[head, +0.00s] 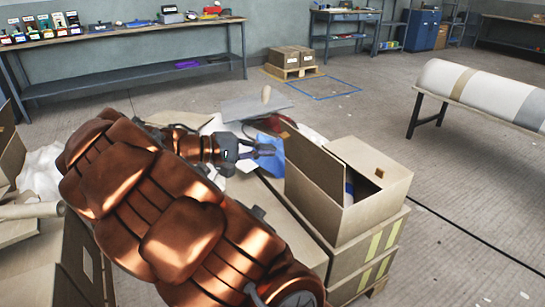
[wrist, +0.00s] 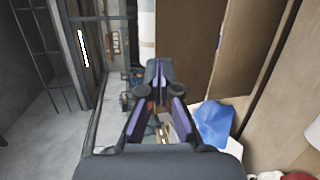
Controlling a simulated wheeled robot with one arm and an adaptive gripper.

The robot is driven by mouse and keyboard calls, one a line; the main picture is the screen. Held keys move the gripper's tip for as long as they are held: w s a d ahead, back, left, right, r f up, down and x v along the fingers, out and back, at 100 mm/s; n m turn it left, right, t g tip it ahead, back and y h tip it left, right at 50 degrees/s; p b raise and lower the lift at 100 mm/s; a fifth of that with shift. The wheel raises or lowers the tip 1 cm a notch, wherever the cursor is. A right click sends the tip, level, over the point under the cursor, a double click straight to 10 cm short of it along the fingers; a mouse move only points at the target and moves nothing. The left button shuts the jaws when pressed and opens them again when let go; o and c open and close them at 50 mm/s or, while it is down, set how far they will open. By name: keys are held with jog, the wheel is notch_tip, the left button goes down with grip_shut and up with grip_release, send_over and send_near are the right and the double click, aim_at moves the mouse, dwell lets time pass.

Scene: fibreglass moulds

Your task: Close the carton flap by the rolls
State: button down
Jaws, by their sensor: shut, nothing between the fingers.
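The cardboard carton (head: 385,213) sits on top of another box, near the right of the head view. One flap panel (head: 314,178) stands up on its left side, and a dark gap shows beside it with something blue and white inside. A small tan piece (head: 379,173) is on its top. My gripper (head: 268,147) is left of the carton, apart from the flap in the head view, shut and empty. In the wrist view my gripper (wrist: 157,70) points toward brown cardboard panels (wrist: 187,50); I cannot tell whether it touches them.
Large rolls (head: 485,92) with white, tan and grey bands lie on a rack at right. A lower box (head: 345,262) supports the carton. Blue and white sheets (head: 270,158) lie behind my gripper. Open cartons stand at far left.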

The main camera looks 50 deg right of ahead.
aim_at(280, 136)
jog(key=w+f+n+t+h+b, duration=0.1)
jog(key=w+f+h+b, duration=0.4)
jog(key=w+f+b, duration=0.6)
jog(key=d+r, duration=0.1)
jog(key=d, duration=0.3)
jog(key=s+d+r, duration=0.1)
jog(key=d, duration=0.3)
jog(key=d+r+b, duration=0.1)
jog(key=d, duration=0.3)
jog(key=shift+s+r, duration=0.2)
jog(key=shift+r, duration=0.2)
jog(key=shift+s+d+r, duration=0.15)
jog(key=shift+d+r, duration=0.05)
jog(key=shift+d, duration=0.4)
jog(key=shift+r, duration=0.1)
